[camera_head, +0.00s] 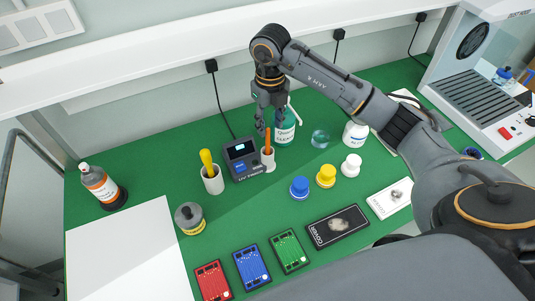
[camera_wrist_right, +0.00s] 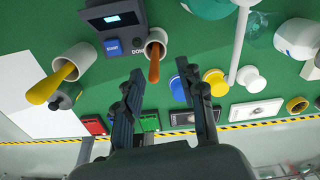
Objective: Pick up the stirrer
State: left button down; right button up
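An orange stick (camera_head: 267,142), which looks like the stirrer, stands upright in a small white cup (camera_head: 268,161) beside the dark device. In the wrist view the orange stick (camera_wrist_right: 154,66) leans out of the white cup (camera_wrist_right: 156,38). My right gripper (camera_head: 269,124) is above the cup, close to the stick's top. Its fingers (camera_wrist_right: 158,70) are apart, with the stick showing between them in the wrist view; I see no clear contact. My left gripper is not in view.
A white pot (camera_head: 213,182) with a yellow-handled tool (camera_head: 206,158) stands to the left. Blue (camera_head: 299,187), yellow (camera_head: 326,175) and white (camera_head: 351,164) capped jars stand right.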

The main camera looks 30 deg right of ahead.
aim_at(268, 142)
jog(key=f+p, duration=0.1)
jog(key=f, duration=0.2)
jog(key=shift+a+f, duration=0.1)
jog(key=shift+a, duration=0.1)
jog(key=f, duration=0.1)
jog(key=f+p, duration=0.2)
jog(key=shift+s+a+f, duration=0.25)
jog(key=shift+f, duration=0.6)
grip_shut()
